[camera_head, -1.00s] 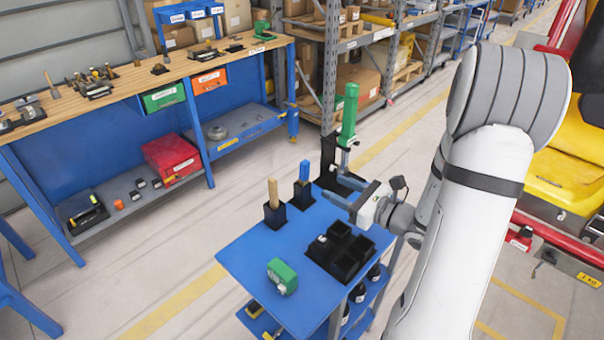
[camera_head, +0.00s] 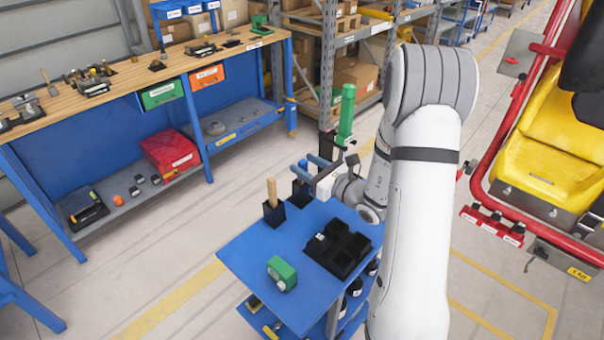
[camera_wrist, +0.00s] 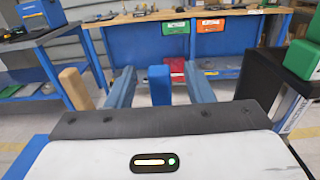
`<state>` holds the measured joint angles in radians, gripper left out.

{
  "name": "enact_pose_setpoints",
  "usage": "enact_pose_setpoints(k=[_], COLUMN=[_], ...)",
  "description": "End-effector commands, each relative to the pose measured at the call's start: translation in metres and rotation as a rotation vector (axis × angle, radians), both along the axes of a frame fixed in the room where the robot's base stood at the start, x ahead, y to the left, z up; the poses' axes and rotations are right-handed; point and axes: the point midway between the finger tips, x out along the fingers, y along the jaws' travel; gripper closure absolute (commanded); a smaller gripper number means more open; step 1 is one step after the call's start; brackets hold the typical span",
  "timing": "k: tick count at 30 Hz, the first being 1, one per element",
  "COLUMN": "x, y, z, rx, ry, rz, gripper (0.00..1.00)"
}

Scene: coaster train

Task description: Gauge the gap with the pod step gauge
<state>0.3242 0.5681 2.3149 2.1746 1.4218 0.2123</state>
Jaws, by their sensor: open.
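A blue-handled tool (camera_wrist: 160,84) stands upright in a black holder (camera_head: 300,192) on the blue cart. My gripper (camera_wrist: 158,70) is open, and in the wrist view the blue handle shows between its two fingers with clear space on both sides. I cannot tell if the handle is within the fingers' reach or just beyond. A wooden-handled tool (camera_head: 271,192) stands to its left, and a green-handled tool (camera_head: 346,112) to its right. Which tool is the pod step gauge is not readable. The coaster train (camera_head: 545,165), yellow seat and red frame, is at right; no gap can be made out.
The blue cart (camera_head: 240,262) also carries a green device (camera_head: 281,272) and a black compartment tray (camera_head: 338,250). A workbench (camera_head: 130,78) with tools stands at the back left. Shelving is behind. The floor between cart and bench is clear.

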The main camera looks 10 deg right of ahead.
Motion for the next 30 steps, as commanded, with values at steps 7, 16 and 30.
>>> enact_pose_setpoints(k=[7, 16, 30], x=[0.0048, 0.0045, 0.0044], y=[0.0034, 0.0036, 0.0041], z=[-0.0002, -0.0002, -0.0002], rx=[0.0, 0.0, 0.0], ry=[0.0, 0.0, 0.0], rz=[-0.001, 0.0, 0.001], gripper=[0.53, 0.72, 1.0])
